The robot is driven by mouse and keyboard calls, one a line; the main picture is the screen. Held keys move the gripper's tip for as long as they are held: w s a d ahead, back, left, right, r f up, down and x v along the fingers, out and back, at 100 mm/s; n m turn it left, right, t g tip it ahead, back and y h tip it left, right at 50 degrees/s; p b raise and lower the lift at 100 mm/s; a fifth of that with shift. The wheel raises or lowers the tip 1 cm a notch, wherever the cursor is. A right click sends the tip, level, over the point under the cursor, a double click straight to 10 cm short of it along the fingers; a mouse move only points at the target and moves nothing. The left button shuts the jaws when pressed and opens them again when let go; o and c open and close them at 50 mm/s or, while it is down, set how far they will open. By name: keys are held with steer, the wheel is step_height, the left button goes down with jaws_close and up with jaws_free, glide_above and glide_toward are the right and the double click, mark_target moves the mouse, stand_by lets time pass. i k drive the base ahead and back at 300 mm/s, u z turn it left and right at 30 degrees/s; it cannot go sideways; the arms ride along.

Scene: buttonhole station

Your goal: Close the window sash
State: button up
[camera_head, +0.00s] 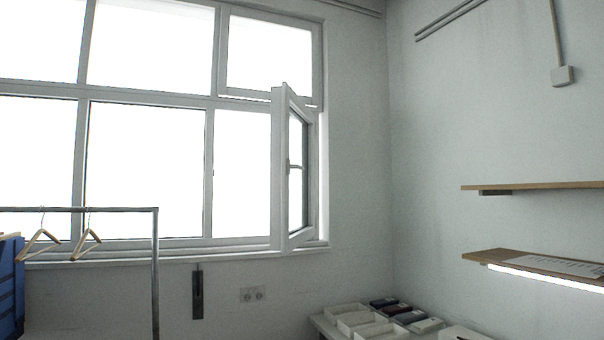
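The window sash (282,170) is a white-framed casement in the lower right part of the large window. It stands swung open into the room, seen nearly edge-on, with bright light showing to its left and a narrow strip to its right. A small handle (294,166) sits at mid-height on the sash. The fixed window frame (209,175) is to its left. My gripper is not in view.
A clothes rail (155,270) with hangers (38,240) stands at lower left. A table with white trays (345,312) and dark items is below right of the window. Wooden shelves (530,186) are on the right wall. The windowsill (190,256) looks clear.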

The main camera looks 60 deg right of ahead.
mark_target(284, 102)
steer(key=u, duration=0.25)
steer(key=k, duration=0.65)
steer(key=z, duration=2)
steer(key=i, duration=1)
steer(key=z, duration=0.05)
steer(key=k, duration=0.25)
steer(key=z, duration=0.05)
